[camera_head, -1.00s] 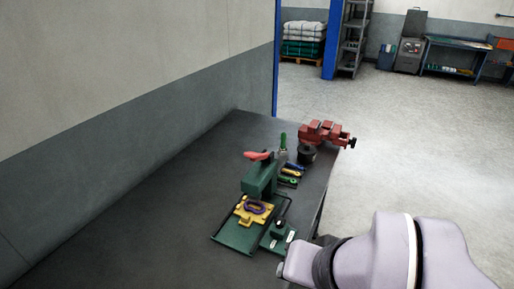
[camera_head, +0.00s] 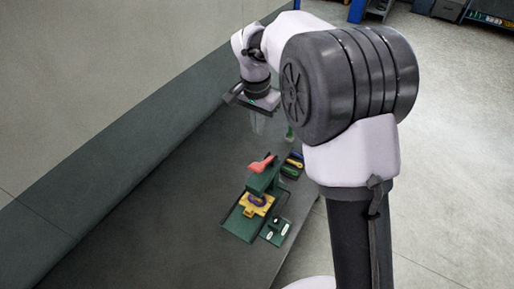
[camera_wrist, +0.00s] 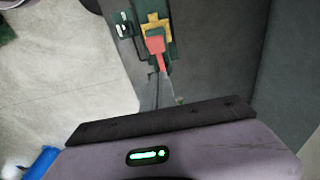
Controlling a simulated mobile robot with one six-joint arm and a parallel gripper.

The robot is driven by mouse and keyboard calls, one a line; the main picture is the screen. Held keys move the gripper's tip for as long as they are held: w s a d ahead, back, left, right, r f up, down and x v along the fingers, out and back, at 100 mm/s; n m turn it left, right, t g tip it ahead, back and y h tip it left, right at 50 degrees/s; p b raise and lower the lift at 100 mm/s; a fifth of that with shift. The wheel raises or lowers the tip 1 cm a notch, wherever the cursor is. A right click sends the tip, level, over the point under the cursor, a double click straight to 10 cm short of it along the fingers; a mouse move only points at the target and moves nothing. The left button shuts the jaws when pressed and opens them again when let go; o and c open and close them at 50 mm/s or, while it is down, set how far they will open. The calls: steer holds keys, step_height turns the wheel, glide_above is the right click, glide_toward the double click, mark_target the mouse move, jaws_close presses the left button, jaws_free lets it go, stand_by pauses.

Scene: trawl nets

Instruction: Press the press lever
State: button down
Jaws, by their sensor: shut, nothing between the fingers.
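The press lever (camera_head: 262,163) is a red handle at the top of a green press (camera_head: 262,180) on the dark bench. It also shows in the wrist view (camera_wrist: 156,44), near the top middle. A yellow fixture (camera_head: 247,207) with a purple ring (camera_head: 258,199) sits at the front of the press. My gripper (camera_head: 258,122) is shut and empty, pointing down above the bench, behind the lever and apart from it. Its thin pale fingers are faint in both views.
A small green block with pale marks (camera_head: 274,231) lies beside the press. Several coloured-handled tools (camera_head: 293,164) lie behind it near the bench's right edge. The wall (camera_head: 100,150) runs along the left. The bench (camera_head: 165,215) left of the press is clear.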

glide_above(252, 170)
steer(key=w+d, duration=0.3)
steer(key=w, duration=0.1)
steer(key=f, duration=1)
steer(key=shift+a+f, duration=0.2)
steer(key=shift+f, duration=0.1)
steer(key=shift+s+a+f, duration=0.2)
steer(key=shift+s+f, duration=0.1)
steer(key=shift+f, duration=0.25)
steer(key=shift+s+a+f, duration=0.15)
steer(key=shift+s+f, duration=0.15)
steer(key=shift+f, duration=0.2)
steer(key=shift+s+a+f, duration=0.15)
steer(key=shift+f, duration=0.3)
